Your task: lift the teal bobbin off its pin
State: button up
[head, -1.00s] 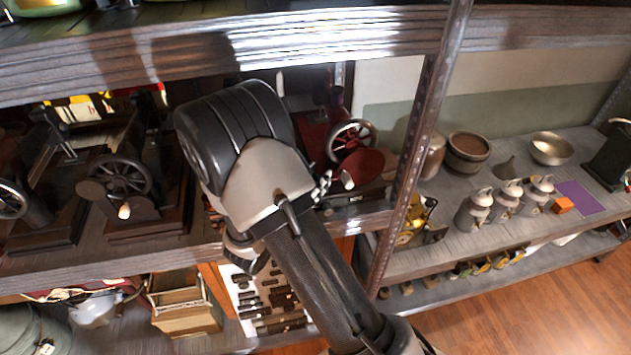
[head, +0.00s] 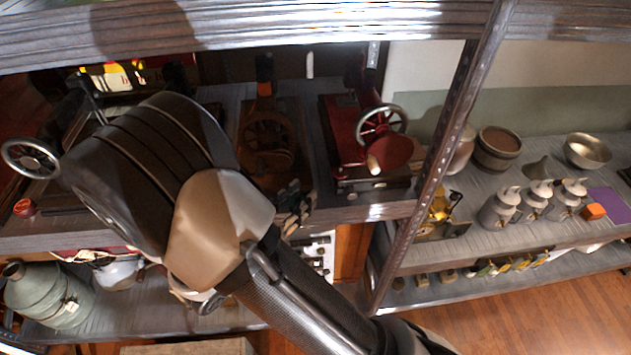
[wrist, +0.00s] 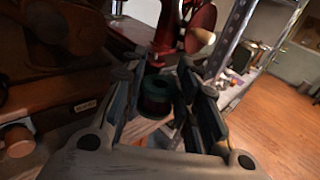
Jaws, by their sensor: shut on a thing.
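In the wrist view the teal bobbin (wrist: 156,80) is a small dark green-teal ring, with a dark reddish part just below it. It sits between the two fingers of my gripper (wrist: 157,95), which is shut on it. I cannot tell whether the reddish part belongs to the bobbin, and the pin is not visible. In the head view my gripper (head: 293,207) is partly seen at the shelf's front edge, in front of the sewing machines. The bobbin cannot be made out there.
A red sewing machine (head: 350,130) with a handwheel stands just behind my gripper; a dark machine (head: 268,140) is left of it. A metal shelf post (head: 440,150) rises to the right. Several grey cans (head: 537,198) stand beyond it. A shelf board (head: 330,22) is overhead.

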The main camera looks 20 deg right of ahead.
aim_at(292, 205)
jog(key=shift+v, duration=0.9)
jog(key=shift+r+p, duration=1.3)
jog(key=shift+r, duration=0.2)
